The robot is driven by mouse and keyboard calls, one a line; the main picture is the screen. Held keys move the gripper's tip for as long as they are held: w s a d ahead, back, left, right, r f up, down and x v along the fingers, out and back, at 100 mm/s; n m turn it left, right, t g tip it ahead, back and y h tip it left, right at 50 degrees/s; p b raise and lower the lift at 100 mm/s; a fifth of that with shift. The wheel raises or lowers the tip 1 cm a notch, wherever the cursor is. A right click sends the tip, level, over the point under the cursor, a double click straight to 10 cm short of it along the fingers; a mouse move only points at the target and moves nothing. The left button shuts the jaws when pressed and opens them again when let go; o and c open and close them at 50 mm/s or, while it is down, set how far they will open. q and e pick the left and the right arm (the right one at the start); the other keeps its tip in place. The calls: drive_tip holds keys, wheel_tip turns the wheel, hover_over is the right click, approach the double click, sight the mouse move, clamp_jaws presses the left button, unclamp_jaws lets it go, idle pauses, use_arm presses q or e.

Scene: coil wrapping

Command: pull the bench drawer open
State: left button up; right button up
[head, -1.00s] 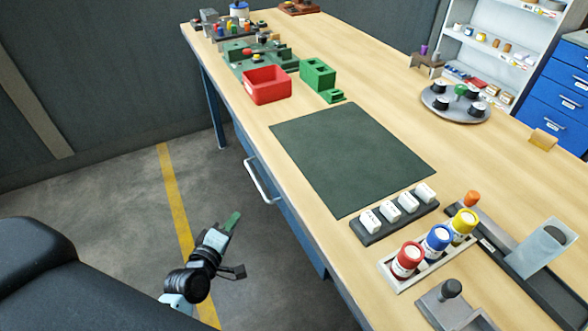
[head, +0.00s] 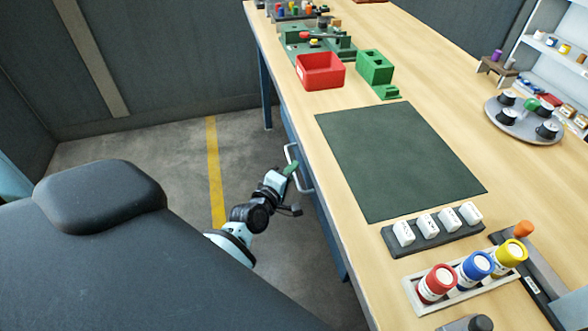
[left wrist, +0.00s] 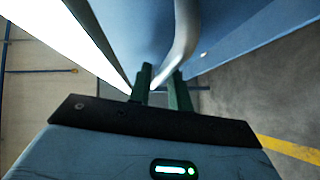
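The bench drawer is at the left side of the bench; its blue front (left wrist: 140,30) fills the upper middle of the left wrist view. Its pale bar handle (head: 291,153) stands out from the bench side. The drawer looks closed. My left gripper (head: 291,169) is at the handle. In the left wrist view the handle (left wrist: 186,30) runs down between the two green fingers (left wrist: 162,88). The fingers are apart with the bar between them; whether they press on it I cannot tell. My right gripper is not in view.
The bench top holds a dark green mat (head: 395,160), a red bin (head: 320,72), a green block (head: 374,67), a rack of white blocks (head: 432,238) and colored bottles (head: 437,283). The floor (head: 160,150) left of the bench is clear, with a yellow line.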

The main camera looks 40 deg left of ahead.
use_arm(q)
drive_tip(key=shift+w+f, duration=0.15)
drive_tip(key=shift+w, duration=0.6)
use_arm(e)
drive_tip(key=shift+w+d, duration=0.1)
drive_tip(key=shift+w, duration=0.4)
use_arm(q)
drive_tip(key=shift+c, duration=0.3)
clamp_jaws()
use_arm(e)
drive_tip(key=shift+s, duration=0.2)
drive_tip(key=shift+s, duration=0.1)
use_arm(q)
drive_tip(key=shift+a, duration=0.1)
